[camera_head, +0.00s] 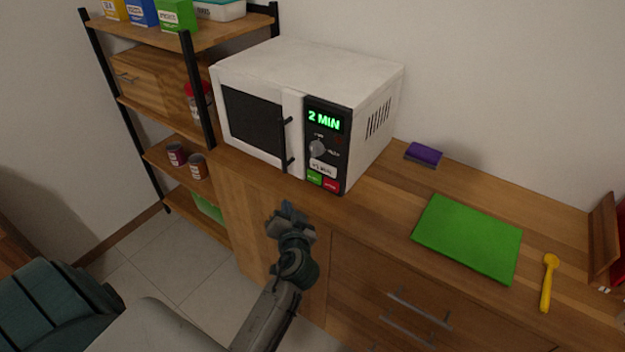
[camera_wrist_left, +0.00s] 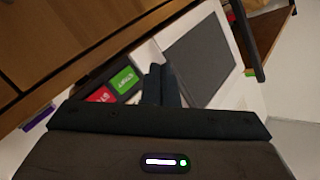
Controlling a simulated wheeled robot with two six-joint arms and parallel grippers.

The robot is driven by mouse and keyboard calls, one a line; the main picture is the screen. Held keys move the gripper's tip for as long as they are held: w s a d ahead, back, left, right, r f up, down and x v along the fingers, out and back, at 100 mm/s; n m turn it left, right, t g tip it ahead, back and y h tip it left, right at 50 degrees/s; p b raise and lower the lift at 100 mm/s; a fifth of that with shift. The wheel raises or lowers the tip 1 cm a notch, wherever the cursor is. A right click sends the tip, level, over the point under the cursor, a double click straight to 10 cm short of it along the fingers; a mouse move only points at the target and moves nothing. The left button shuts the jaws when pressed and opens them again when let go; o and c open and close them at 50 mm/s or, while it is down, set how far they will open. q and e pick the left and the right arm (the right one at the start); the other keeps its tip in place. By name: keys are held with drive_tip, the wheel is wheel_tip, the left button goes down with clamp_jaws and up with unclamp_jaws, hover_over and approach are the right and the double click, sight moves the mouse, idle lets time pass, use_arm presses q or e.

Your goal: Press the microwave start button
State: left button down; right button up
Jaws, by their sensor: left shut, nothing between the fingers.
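The white microwave (camera_head: 300,80) stands on the wooden counter with its door shut, and its display (camera_head: 325,120) reads "2 MIN" in green. Below the dial (camera_head: 318,148) are a green button (camera_head: 314,178) at the lower left of the panel and a red button (camera_head: 331,185) beside it. My left gripper (camera_head: 287,210) is in front of and below the panel, apart from it, shut and empty. In the left wrist view its fingers (camera_wrist_left: 161,85) point toward the microwave, with the green button (camera_wrist_left: 124,80) and red button (camera_wrist_left: 101,95) to their left. My right gripper is not in view.
A green board (camera_head: 468,237), a purple sponge (camera_head: 424,154) and a yellow spoon (camera_head: 548,283) lie on the counter to the right. A shelf (camera_head: 205,35) with boxes and jars stands at the left. Drawer handles (camera_head: 418,308) stick out below the counter edge.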

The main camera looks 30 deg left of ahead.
sight(314, 177)
use_arm(q)
drive_tip(key=shift+r, duration=0.3)
drive_tip(key=w, duration=0.6)
drive_tip(key=shift+w+d+f, duration=0.15)
drive_tip(key=shift+w+d, duration=0.1)
drive_tip(key=shift+w, duration=0.05)
drive_tip(key=shift+w+b, duration=0.35)
drive_tip(key=shift+w, duration=0.7)
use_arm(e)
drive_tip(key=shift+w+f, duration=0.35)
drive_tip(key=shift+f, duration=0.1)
